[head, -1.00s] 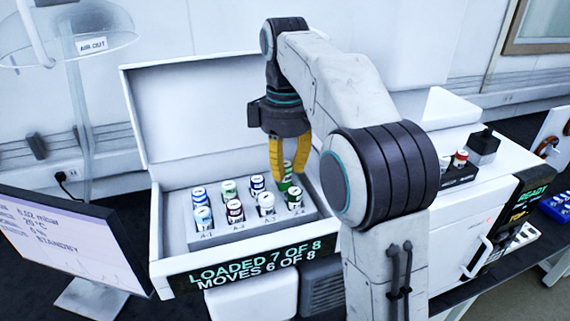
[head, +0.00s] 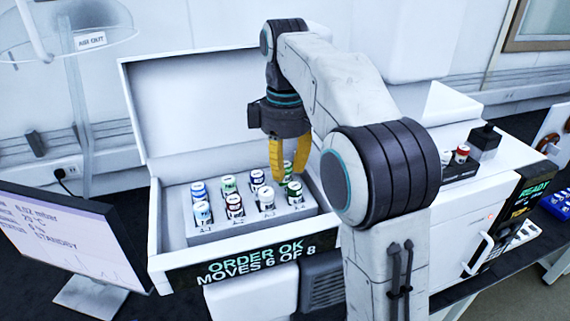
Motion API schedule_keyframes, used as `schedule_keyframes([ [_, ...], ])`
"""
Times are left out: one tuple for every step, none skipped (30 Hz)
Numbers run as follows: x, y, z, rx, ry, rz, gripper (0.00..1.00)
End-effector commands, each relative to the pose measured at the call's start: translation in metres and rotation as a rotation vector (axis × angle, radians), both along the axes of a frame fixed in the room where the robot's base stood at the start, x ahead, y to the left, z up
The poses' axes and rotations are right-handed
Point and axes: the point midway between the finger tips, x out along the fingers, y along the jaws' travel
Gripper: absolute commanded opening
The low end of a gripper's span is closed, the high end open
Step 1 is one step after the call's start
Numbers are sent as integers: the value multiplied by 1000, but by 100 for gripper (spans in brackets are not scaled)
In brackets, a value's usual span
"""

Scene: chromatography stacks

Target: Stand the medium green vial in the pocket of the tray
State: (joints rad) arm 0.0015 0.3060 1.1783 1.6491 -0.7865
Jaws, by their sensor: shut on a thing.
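The green vial (head: 288,170) is in the back right pocket of the grey tray (head: 222,236), upright as far as I can see. My gripper (head: 288,173) hangs over that corner, its yellow fingers around the vial's upper part. The fingers are shut on it. The vial's lower part is hidden behind the front row and a finger. Several other capped vials stand in the tray in two rows, with blue, green, red, white and dark labels.
The tray sits inside an open white box (head: 160,200) with its lid up behind. The box front reads "ORDER OK, MOVES 6 OF 8". A monitor (head: 70,245) stands at left. A small dark rack (head: 462,170) with vials stands at right.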

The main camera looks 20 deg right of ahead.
Motion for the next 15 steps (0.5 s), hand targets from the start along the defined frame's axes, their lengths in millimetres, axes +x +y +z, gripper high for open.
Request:
schedule_keyframes([
  [0, 0, -2, 0, 0, 0, 0],
  [0, 0, -3, 0, 0, 0, 0],
  [0, 0, -4, 0, 0, 0, 0],
  [0, 0, -4, 0, 0, 0, 0],
  [0, 0, -5, 0, 0, 0, 0],
  [0, 0, -5, 0, -1, 0, 0],
  [0, 0, -5, 0, -1, 0, 0],
  [0, 0, -5, 0, -1, 0, 0],
  [0, 0, -4, 0, -1, 0, 0],
  [0, 0, -4, 0, -1, 0, 0],
  [0, 0, -4, 0, -1, 0, 0],
  [0, 0, -4, 0, -1, 0, 0],
  [0, 0, -4, 0, -1, 0, 0],
  [0, 0, -4, 0, -1, 0, 27],
  [0, 0, -4, 0, -1, 0, 31],
])
